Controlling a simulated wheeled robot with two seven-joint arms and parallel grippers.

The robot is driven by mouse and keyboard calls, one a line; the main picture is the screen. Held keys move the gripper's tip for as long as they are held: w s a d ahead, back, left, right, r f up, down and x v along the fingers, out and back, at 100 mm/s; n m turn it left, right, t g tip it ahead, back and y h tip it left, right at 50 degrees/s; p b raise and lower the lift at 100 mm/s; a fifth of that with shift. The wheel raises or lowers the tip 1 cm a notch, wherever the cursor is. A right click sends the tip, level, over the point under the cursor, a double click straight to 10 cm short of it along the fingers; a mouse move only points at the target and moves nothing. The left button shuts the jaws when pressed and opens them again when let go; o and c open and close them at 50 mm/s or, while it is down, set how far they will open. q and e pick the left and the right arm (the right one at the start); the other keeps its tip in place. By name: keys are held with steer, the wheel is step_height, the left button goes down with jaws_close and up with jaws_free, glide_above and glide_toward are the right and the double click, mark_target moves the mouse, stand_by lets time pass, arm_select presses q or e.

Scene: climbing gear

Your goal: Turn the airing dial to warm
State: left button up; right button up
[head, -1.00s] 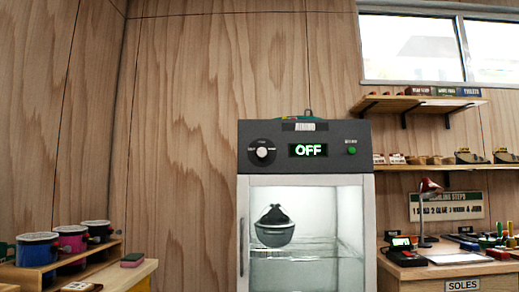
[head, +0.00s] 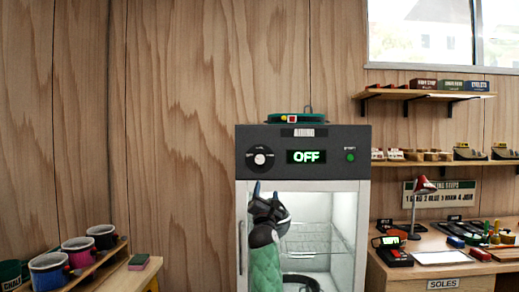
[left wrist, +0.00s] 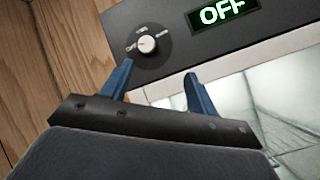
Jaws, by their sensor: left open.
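The airing dial (head: 260,158) is a white knob on a dark round plate, at the left of the cabinet's dark control panel (head: 330,137). The display (head: 306,157) beside it reads OFF in green. My right gripper is not in view.
The cabinet's glass door (head: 330,215) is shut, with wire racks behind it. A green round item (head: 297,118) lies on top. A workbench (head: 440,270) stands right, pots (head: 80,250) left. The wall left of the cabinet is clear.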

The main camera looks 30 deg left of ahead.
mark_target(260, 161)
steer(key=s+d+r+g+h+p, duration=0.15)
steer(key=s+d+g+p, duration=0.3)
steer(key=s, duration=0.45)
arm_select(q)
steer(key=w+a+r+n, duration=0.2)
steer(key=w+a+r, duration=0.1)
steer(key=w+a+r+n+g+p, duration=0.1)
steer(key=w+a+r, duration=0.2)
steer(key=w+a+r+n+g+h, duration=0.1)
steer(key=w+a+r+n, duration=0.1)
steer(key=w+a, duration=0.1)
steer(key=shift+w+a+r+n, duration=0.25)
steer(key=shift+w+r+n, duration=0.05)
steer(key=shift+w+r, duration=0.15)
steer(key=shift+w+a+p, duration=0.2)
steer(key=shift+w+p, duration=0.1)
steer(key=shift+w, duration=0.05)
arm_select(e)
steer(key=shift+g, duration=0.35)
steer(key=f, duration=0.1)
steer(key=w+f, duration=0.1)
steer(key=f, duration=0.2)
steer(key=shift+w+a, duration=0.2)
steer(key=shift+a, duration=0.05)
arm_select(q)
steer(key=shift+c, duration=0.3)
steer(key=c, duration=0.9)
